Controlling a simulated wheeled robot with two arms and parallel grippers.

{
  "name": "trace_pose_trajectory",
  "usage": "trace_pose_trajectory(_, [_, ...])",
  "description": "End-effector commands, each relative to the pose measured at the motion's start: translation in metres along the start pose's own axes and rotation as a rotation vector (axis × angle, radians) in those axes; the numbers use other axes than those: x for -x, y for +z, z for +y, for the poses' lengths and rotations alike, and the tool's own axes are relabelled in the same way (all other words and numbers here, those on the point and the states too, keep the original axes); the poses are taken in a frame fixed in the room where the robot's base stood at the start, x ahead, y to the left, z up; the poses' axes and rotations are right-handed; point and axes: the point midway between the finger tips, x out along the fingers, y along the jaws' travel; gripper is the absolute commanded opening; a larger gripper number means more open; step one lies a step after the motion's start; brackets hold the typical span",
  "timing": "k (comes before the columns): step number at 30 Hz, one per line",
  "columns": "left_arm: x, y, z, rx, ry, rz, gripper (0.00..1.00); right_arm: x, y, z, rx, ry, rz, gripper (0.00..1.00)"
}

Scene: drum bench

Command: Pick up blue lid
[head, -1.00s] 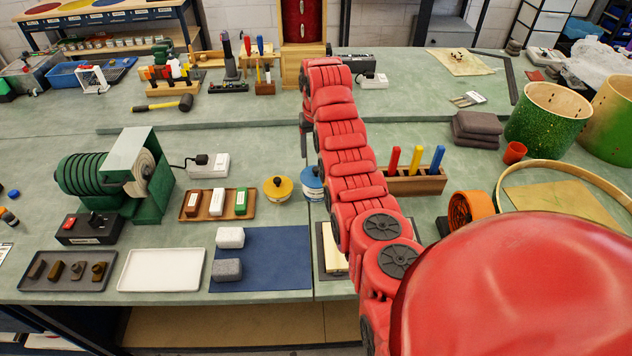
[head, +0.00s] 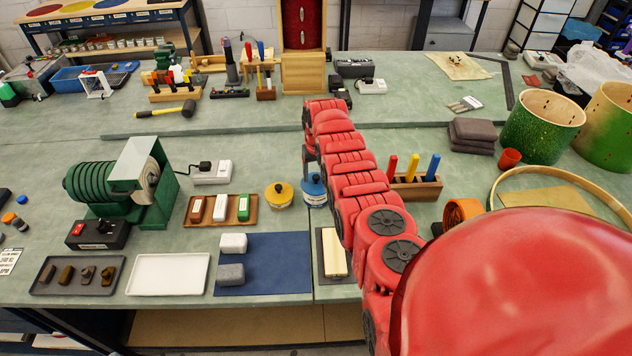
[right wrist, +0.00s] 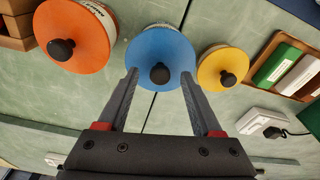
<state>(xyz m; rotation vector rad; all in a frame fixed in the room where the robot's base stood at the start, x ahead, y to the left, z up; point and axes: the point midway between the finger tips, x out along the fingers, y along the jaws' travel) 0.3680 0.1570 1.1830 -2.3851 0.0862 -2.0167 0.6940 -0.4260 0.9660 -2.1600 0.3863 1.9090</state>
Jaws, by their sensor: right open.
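The blue lid (right wrist: 158,42) has a black knob and sits on a round tin in the right wrist view. In the head view the blue lid (head: 313,184) is at mid-bench, partly covered by my right gripper. My right gripper (right wrist: 159,74) is open. Its two fingers reach to either side of the black knob and overlap the near edge of the lid; whether they touch it I cannot tell. In the head view the right gripper (head: 308,170) points down just behind the lid. My left gripper does not show.
A yellow-lidded tin (right wrist: 222,66) stands close beside the blue one, and an orange-lidded tin (right wrist: 72,32) on the other side. A wooden tray with coloured blocks (head: 221,210) lies left. A blue mat (head: 275,262) lies in front, with bare bench between.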

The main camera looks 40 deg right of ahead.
Motion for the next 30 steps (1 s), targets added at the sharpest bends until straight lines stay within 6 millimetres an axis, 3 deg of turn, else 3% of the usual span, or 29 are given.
trace_pose_trajectory(4, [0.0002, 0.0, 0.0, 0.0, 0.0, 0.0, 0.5, -0.0003, 0.0003, 0.0001, 0.0, 0.0, -0.001, 0.67])
trace_pose_trajectory(15, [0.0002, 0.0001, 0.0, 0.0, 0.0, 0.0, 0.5, -0.0003, 0.0006, 0.0, 0.0, 0.0, -0.002, 0.0])
trace_pose_trajectory(30, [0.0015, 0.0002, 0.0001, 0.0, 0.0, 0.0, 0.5, 0.0009, 0.0004, 0.0, 0.0, 0.0, -0.002, 0.0])
